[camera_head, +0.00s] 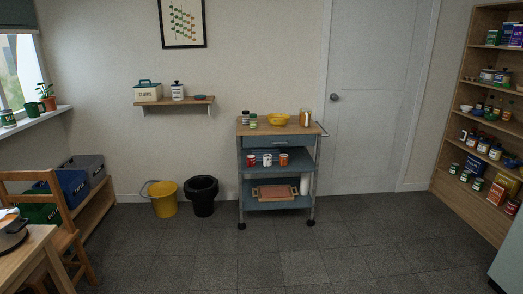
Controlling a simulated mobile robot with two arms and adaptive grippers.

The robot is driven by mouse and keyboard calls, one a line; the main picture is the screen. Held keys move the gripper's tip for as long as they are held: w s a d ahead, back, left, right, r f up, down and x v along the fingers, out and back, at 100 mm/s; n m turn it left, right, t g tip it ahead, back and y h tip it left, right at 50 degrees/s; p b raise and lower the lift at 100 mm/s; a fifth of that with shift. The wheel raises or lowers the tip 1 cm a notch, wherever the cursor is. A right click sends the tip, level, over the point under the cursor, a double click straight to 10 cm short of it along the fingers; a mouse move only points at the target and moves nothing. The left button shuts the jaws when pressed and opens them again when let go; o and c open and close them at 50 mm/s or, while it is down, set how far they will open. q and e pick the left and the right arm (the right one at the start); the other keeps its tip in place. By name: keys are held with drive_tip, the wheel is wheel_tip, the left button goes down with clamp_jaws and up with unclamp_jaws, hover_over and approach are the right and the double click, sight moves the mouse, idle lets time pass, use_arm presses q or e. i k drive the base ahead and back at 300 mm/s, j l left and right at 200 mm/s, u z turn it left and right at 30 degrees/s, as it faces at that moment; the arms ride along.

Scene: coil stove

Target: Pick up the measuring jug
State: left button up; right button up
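I cannot pick out a measuring jug for certain at this size. A brownish upright container (305,117) stands at the right end of the wheeled cart's (279,142) top; I cannot tell whether it is a jar or a jug. A yellow bowl (278,119) and small jars (249,120) share that top. The tall shelf (459,204) at the right holds many small vessels, too small to tell apart. Neither of my grippers is in view.
A wooden table (38,243) with a pot (12,234) and a chair (72,222) stand at the near left. A yellow bucket (163,199) and a black bin (202,197) stand left of the cart. The tiled floor (330,258) in the middle is clear. A door (372,110) is shut behind.

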sight(305, 113)
drive_tip(key=i, duration=2.1)
